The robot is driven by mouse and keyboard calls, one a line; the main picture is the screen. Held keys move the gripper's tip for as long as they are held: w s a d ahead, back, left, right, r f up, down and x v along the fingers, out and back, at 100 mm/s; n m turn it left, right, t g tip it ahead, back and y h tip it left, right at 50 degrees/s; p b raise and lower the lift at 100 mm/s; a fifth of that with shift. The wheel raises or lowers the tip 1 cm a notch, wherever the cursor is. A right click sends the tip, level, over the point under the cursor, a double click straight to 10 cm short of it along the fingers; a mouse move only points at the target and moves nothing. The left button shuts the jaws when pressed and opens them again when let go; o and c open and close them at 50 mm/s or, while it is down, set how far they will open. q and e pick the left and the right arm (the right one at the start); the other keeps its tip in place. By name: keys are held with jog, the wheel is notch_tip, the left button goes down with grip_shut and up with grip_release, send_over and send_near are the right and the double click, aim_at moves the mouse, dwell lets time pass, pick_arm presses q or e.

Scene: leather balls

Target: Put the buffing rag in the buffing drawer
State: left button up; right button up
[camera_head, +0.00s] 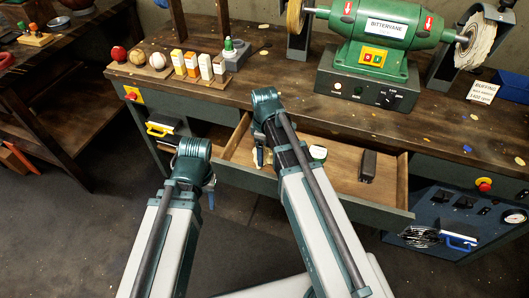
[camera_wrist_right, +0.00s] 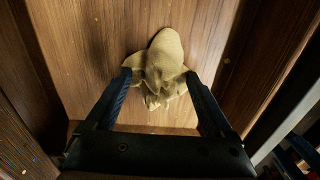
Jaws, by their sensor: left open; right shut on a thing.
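The open drawer (camera_head: 340,178) slides out from under the bench, its wooden floor bare in places; whether it bears a label is hidden. My right gripper (camera_wrist_right: 158,76) is shut on the tan, crumpled buffing rag (camera_wrist_right: 165,50), which hangs between the fingers over a wooden floor with side walls in the right wrist view. In the head view, the right arm reaches over the drawer's left part, and a sliver of the rag (camera_head: 262,157) shows beside its wrist. My left gripper (camera_head: 185,165) is open and empty, left of the drawer; its fingers are mostly hidden by its wrist.
The green buffing machine (camera_head: 372,25), several balls and small boxes (camera_head: 191,65) stand on the bench. A blue unit (camera_head: 455,215) is lower right.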

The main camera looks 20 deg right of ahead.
jog(key=shift+f, duration=0.2)
jog(key=o, duration=1.1)
jog(key=shift+r, duration=0.1)
notch_tip(320, 180, up, 12)
jog(key=p, duration=1.2)
jog(key=shift+r, duration=0.15)
jog(key=s+a+m+h, duration=0.1)
jog(key=s+a+m, duration=0.6)
jog(key=s+a, duration=0.3)
jog(key=s, duration=0.4)
jog(key=shift+a, duration=0.1)
